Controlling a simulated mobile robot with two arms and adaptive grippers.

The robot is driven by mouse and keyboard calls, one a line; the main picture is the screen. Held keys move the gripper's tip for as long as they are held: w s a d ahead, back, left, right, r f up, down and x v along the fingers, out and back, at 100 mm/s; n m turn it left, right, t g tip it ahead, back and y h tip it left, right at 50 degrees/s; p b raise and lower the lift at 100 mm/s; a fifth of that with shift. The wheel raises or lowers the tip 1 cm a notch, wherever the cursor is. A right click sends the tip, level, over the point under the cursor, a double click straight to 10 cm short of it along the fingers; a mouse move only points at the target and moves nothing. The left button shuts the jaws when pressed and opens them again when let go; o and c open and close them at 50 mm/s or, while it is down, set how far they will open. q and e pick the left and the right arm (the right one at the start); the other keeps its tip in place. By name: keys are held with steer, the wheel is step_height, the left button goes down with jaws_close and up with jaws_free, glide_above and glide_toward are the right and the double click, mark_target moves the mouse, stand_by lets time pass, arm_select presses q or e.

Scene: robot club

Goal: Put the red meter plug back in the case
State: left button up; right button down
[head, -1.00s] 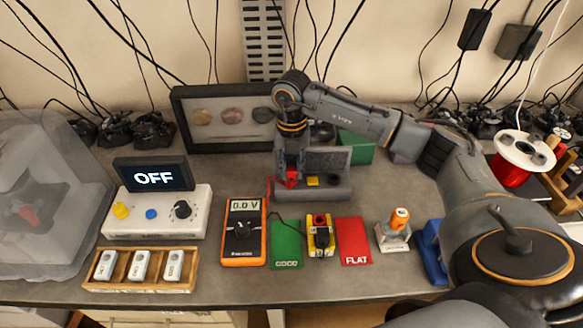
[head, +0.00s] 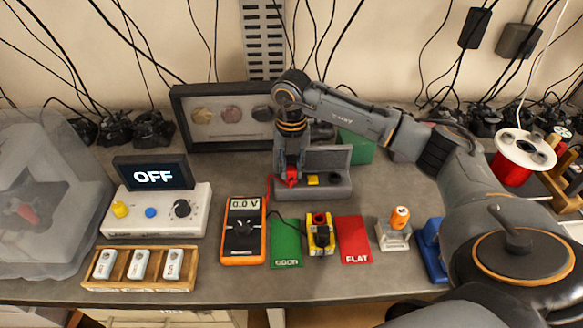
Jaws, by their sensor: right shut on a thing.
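The red meter plug (head: 291,176) is in my right gripper (head: 291,180), which is shut on it. A red lead runs from the plug down to the orange multimeter (head: 243,231), whose display reads 0.0 V. The plug is at the left part of the grey case (head: 335,188), which has a raised back. A yellow piece and a dark round spot show in the case to the right of the plug. I cannot tell whether the plug is seated in the case or just above it. My left gripper is not in view.
A yellow battery holder (head: 320,233) stands between the green card (head: 286,243) and the red FLAT card (head: 354,240). A white control box (head: 157,212) with an OFF screen and a wooden battery tray (head: 140,289) are left. An orange-topped cell stand (head: 397,229) is right.

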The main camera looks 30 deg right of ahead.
steer(key=c, duration=1.1)
jaws_free()
steer(key=shift+f, duration=0.1)
steer(key=shift+o, duration=0.2)
